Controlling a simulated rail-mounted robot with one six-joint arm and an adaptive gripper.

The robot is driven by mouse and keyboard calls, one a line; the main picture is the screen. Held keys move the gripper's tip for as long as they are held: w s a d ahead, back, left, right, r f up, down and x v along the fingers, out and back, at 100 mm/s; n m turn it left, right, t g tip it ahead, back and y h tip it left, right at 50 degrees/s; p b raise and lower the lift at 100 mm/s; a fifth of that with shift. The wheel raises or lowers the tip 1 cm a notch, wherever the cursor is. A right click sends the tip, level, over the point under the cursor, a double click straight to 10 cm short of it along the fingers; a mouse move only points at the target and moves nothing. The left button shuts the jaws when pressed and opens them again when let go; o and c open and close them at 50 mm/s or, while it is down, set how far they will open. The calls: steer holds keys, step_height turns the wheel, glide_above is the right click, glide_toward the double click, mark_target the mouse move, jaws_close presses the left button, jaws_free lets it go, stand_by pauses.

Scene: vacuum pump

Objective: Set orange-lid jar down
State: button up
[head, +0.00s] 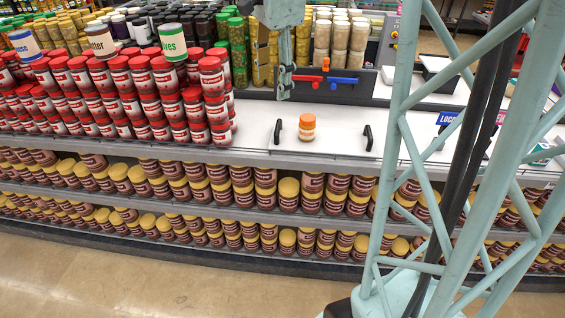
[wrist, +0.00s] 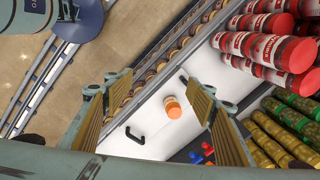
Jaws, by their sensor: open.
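The orange-lid jar (head: 307,127) stands upright on the white shelf top, between two black handles. It also shows in the wrist view (wrist: 172,107), seen from above, with its orange lid and pale body. My gripper (head: 284,88) hangs above and behind the jar in the head view, apart from it. In the wrist view my gripper (wrist: 160,105) has its two fingers spread wide, and the jar shows in the gap between them, beyond the tips. Nothing is held.
Red-lid jars (head: 150,95) are stacked to the left on the shelf top. The black handles (head: 278,131) flank the jar. Red (head: 307,78) and blue (head: 344,81) levers sit on a dark panel behind. The white surface around the jar is clear.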

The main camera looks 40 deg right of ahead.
steer(key=s+a+r+n+t, duration=0.1)
steer(key=s+a+r+n, duration=0.2)
steer(key=s+a+n, duration=0.35)
steer(key=s+a+r+n, duration=0.4)
steer(key=s+a, duration=0.4)
steer(key=s, duration=0.4)
steer(key=s+a+f+n+t, duration=0.1)
steer(key=s+a+n, duration=0.25)
steer(key=s, duration=0.25)
steer(key=s+a+f+n, duration=0.2)
steer(key=s+n, duration=0.3)
steer(key=s, duration=0.2)
step_height(320, 180, down, 9)
steer(key=b, duration=0.9)
steer(key=shift+w+d+y, duration=0.2)
steer(key=shift+y, duration=0.1)
